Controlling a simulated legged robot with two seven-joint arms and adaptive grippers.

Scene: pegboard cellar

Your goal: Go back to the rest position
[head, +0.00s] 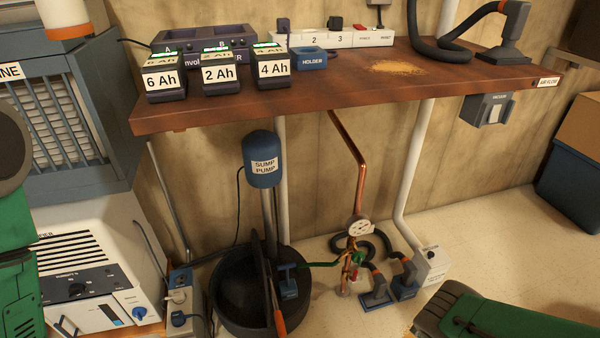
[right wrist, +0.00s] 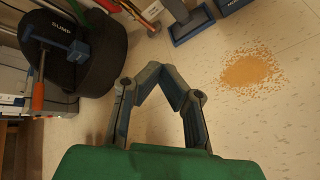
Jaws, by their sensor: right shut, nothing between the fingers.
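My right gripper shows in the right wrist view (right wrist: 163,76). Its grey-blue fingers bend inward and meet at the tips, shut with nothing between them. It hangs over bare speckled floor.
A wooden bench (head: 345,95) bears three battery packs, a charger and a power strip. Below stand a black sump basin (head: 232,300), a pump (head: 262,160) and floor nozzles (head: 375,297). A dehumidifier (head: 85,265) stands left. Tan grains (right wrist: 252,70) lie on open floor.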

